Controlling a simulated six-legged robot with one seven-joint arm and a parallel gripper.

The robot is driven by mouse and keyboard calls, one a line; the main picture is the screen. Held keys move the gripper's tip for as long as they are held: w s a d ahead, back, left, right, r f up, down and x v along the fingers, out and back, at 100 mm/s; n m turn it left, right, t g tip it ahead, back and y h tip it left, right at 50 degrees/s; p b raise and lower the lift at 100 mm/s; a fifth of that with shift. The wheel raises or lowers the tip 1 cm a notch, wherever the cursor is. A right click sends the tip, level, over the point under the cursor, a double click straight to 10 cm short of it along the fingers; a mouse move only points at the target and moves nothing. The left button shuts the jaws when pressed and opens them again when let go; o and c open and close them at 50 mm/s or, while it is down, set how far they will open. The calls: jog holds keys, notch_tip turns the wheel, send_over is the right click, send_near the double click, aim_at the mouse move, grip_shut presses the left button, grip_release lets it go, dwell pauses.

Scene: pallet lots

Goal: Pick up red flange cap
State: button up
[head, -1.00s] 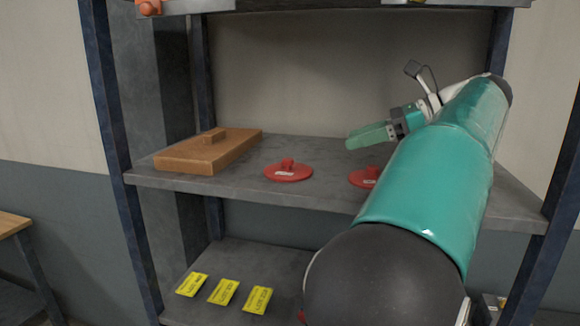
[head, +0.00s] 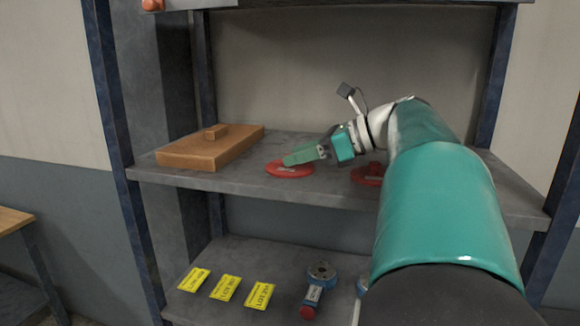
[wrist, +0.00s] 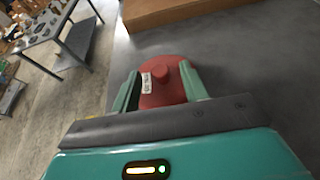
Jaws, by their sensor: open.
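A red flange cap (head: 290,169), a flat round disc with a knob and a white label, lies on the middle shelf. In the wrist view the same red cap (wrist: 162,80) sits between the two teal fingers, its knob near the middle of the gap. My gripper (head: 304,155) is open, its fingers at the cap and hiding the knob in the head view. I cannot tell whether the fingers touch the cap. A second red flange cap (head: 368,175) lies to the right on the same shelf, partly hidden by my arm.
A brown wooden block with a handle (head: 211,148) lies left of the cap on the grey shelf (head: 240,184). The lower shelf (head: 245,252) holds several yellow lot cards (head: 226,288) and a blue tool with a red end (head: 315,288). Dark blue posts frame the rack.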

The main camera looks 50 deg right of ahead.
jog(key=shift+w+a+f, duration=0.2)
jog(key=shift+w+f, duration=0.05)
jog(key=shift+w, duration=0.25)
grip_shut()
